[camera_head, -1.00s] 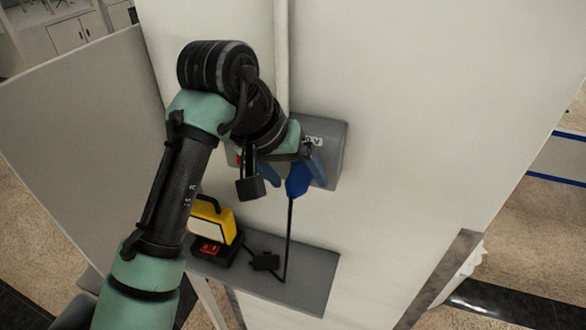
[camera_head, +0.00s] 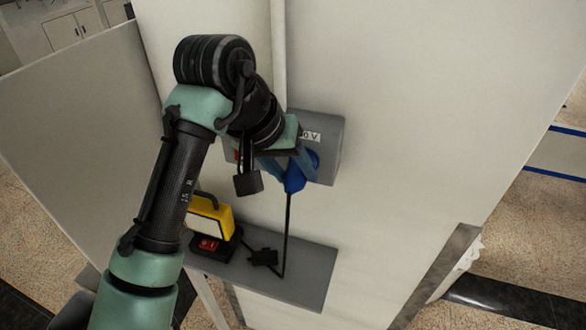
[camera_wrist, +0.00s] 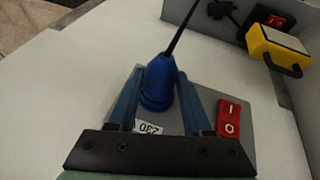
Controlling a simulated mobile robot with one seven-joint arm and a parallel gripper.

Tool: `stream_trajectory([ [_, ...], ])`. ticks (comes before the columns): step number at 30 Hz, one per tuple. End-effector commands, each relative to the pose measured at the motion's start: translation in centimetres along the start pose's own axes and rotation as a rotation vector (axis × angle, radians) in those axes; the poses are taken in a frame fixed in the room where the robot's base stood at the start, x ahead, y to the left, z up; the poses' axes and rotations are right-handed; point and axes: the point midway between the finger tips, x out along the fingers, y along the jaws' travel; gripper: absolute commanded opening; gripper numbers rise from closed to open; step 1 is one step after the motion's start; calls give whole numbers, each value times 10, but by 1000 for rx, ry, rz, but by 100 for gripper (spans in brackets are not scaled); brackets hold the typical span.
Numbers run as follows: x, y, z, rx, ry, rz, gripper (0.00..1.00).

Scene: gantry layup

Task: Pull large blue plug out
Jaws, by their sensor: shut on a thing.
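The large blue plug (camera_wrist: 156,84) shows in the wrist view between the two blue fingers of my gripper (camera_wrist: 158,80), which is shut on it. A black cable runs from its narrow end. Its wide end is at the grey socket box (camera_wrist: 190,103) on the white wall; whether it is fully seated I cannot tell. In the head view the plug (camera_head: 294,180) shows below my gripper (camera_head: 290,165), partly hidden by the fingers. The grey box (camera_head: 326,165) has a "230 V" label, partly covered in the wrist view.
A red rocker switch (camera_wrist: 229,118) is on the box beside my gripper. A grey shelf (camera_head: 305,280) below carries a yellow lamp-like device (camera_head: 212,215), a red switch (camera_head: 208,244) and a small black cable part (camera_head: 263,257). The wall at right is clear.

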Motion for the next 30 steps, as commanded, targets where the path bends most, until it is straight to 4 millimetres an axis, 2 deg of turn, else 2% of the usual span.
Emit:
stream_trajectory([
  [30, -9, -2, 21, -1, 0, 0, 0],
])
